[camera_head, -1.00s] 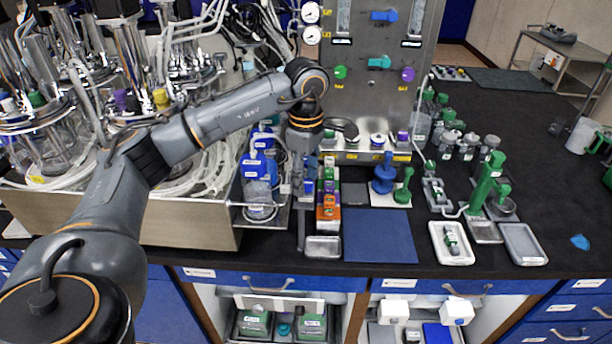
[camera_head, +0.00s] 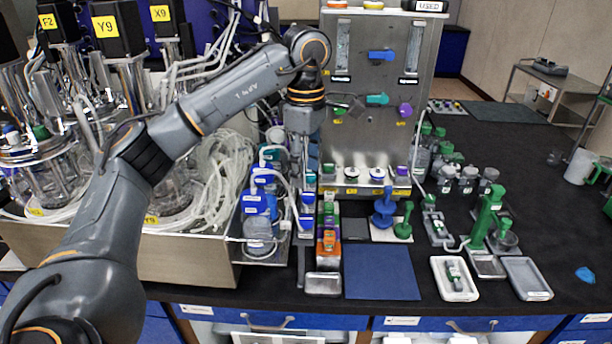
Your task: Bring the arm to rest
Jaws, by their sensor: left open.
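My left arm (camera_head: 225,98) reaches in from the lower left, bent at the elbow, with its wrist (camera_head: 306,92) in front of the steel gas panel's left edge. My left gripper (camera_head: 303,150) hangs downward from the wrist, open, above the row of small bottles and boxes on the bench. Its fingers are small and blend into the clutter behind them. I see nothing clearly held between them. My right gripper does not show.
Glass bioreactors (camera_head: 45,165) with tubing stand in a metal tray (camera_head: 190,262) at left. The steel panel (camera_head: 375,130) stands behind. A blue mat (camera_head: 381,272), white trays (camera_head: 453,279) and a green stand (camera_head: 488,215) lie on the black bench. The bench's right part is fairly clear.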

